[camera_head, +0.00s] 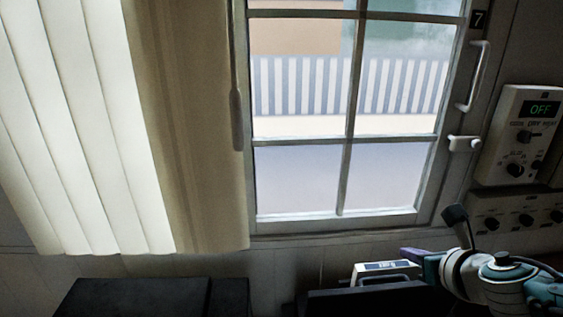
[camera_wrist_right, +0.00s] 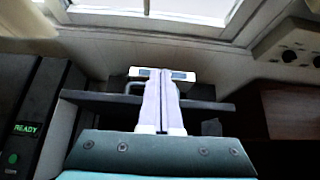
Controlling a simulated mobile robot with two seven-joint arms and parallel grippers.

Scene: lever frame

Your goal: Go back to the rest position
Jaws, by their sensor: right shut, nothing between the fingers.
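My right gripper (camera_head: 408,252) is low at the right of the head view, its arm coming in from the right edge. In the right wrist view its two pale fingers (camera_wrist_right: 162,100) lie together, shut and empty. They point toward a white device with a handle (camera_head: 385,268), which also shows in the wrist view (camera_wrist_right: 178,75) beyond the fingertips. I cannot tell the gap between them. My left gripper is not in view.
A window (camera_head: 347,140) with a white handle (camera_head: 480,75) fills the middle. Pale vertical blinds (camera_head: 90,130) hang at left. A control box reading OFF (camera_head: 515,150) is on the right wall. Dark units (camera_head: 130,298) stand below; one panel reads READY (camera_wrist_right: 27,129).

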